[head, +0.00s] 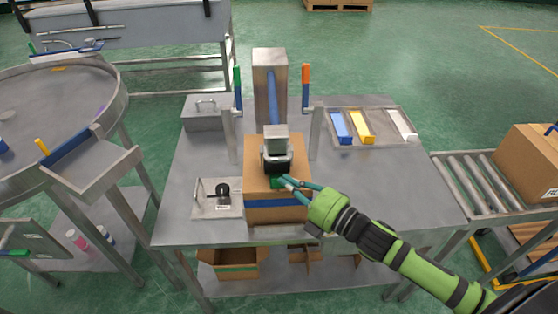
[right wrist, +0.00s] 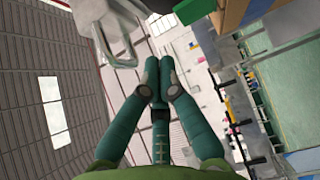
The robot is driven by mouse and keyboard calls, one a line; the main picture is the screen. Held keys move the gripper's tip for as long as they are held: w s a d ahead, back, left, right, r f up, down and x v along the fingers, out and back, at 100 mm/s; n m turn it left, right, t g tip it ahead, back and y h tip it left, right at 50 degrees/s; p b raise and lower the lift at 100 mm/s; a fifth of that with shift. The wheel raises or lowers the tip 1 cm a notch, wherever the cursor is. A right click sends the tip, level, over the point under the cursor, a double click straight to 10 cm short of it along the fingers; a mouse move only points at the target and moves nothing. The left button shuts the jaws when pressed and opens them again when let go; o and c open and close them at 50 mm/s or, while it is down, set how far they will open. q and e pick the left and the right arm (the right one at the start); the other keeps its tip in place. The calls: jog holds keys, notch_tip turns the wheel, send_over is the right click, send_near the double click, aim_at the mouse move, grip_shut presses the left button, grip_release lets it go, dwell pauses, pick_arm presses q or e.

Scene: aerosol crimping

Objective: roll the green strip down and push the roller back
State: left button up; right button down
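A cardboard box (head: 275,212) with a blue band across its front stands at the front middle of the table. A small green strip (head: 277,181) shows on its top, just in front of a black and grey head (head: 277,157), which may carry the roller; I cannot tell. My right gripper (head: 285,181) reaches in from the right, its fingertips at the green strip. Whether they touch it is unclear. In the right wrist view, the teal fingers (right wrist: 158,68) are together with nothing visible between them. My left gripper is not in view.
The steel table (head: 370,195) is mostly clear on the right. A metal column (head: 270,85) rises behind the box. A plate (head: 213,208) with a black round part lies left. A tray (head: 372,143) with coloured blocks is back right. A roller conveyor (head: 470,180) stands right.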

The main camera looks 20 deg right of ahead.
aim_at(279, 165)
jog(key=w, duration=0.1)
jog(key=w+p, duration=0.1)
jog(key=w, duration=0.1)
jog(key=w+a, duration=0.1)
jog(key=w, duration=0.1)
jog(key=shift+r+p, duration=0.15)
jog(key=shift+p, duration=0.2)
jog(key=shift+w+d, duration=0.3)
jog(key=shift+w, duration=0.4)
